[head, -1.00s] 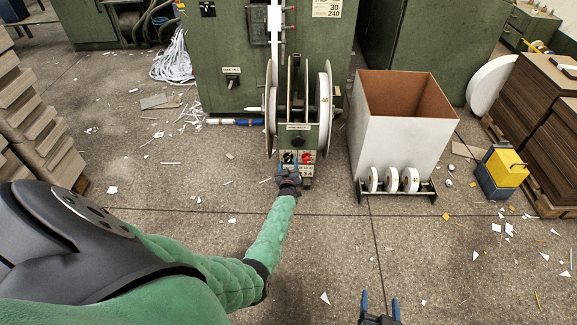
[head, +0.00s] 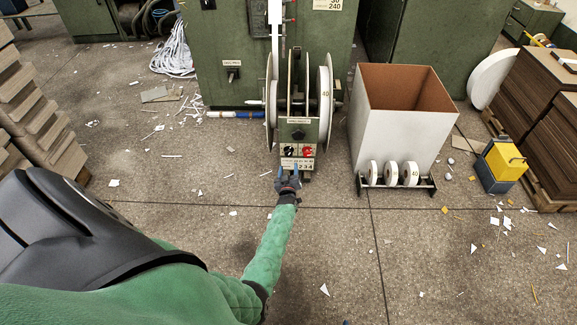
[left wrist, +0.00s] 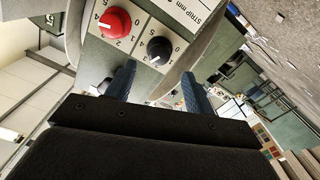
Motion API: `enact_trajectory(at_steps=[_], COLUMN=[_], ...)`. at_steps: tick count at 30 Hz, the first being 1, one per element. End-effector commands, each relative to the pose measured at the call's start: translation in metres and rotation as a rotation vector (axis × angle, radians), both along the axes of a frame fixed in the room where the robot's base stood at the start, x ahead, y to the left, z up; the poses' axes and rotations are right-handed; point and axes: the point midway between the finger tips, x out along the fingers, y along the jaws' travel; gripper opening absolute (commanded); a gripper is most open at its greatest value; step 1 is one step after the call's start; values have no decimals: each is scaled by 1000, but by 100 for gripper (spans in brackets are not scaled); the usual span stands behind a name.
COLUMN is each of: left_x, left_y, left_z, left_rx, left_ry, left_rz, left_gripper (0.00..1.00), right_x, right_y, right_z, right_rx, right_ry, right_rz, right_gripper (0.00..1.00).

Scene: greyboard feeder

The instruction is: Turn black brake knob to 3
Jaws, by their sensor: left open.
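The black brake knob (head: 289,152) sits on the pale front panel of the reel feeder, left of a red knob (head: 308,152). The left wrist view shows the black knob (left wrist: 158,50) close up, with a white pointer line and a printed number scale; I cannot read its setting surely. The red knob (left wrist: 115,21) is beside it. My left gripper (head: 288,171) is just in front of the panel, below the knobs. Its fingers (left wrist: 157,73) are open, pointing toward the black knob and apart from it, with nothing between them.
The feeder's large reel flanges (head: 325,108) rise above the panel. A white open box (head: 390,139) and a low rack of white rolls (head: 391,174) stand to the right. Green cabinets (head: 236,75) stand behind. The floor in front is open, with paper scraps.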

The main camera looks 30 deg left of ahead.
Motion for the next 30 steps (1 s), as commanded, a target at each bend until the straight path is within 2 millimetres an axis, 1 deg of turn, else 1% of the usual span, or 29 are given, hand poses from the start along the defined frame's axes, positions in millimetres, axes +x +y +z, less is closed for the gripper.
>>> enact_trajectory(at_steps=[3, 6, 23, 26, 30], left_x=[-5, -7, -7, -7, -4], left_y=[-3, -4, -4, -6, -11], left_z=[1, 1, 1, -2, -16], left_rx=[0, 0, 0, -11, -50], left_ry=[-1, -1, -1, 10, 70], left_rz=[0, 0, 0, -6, -37], left_gripper=[53, 53, 53, 53, 53], right_x=[-8, -11, -12, -13, -12], right_y=[-1, -2, -2, -3, -3], right_z=[-8, -12, -12, -13, -13], right_rx=[-6, -9, -8, -9, -9], right_ry=[32, 45, 48, 49, 49], right_rz=[3, 4, 4, 3, 3], right_gripper=[73, 73, 73, 73, 73])
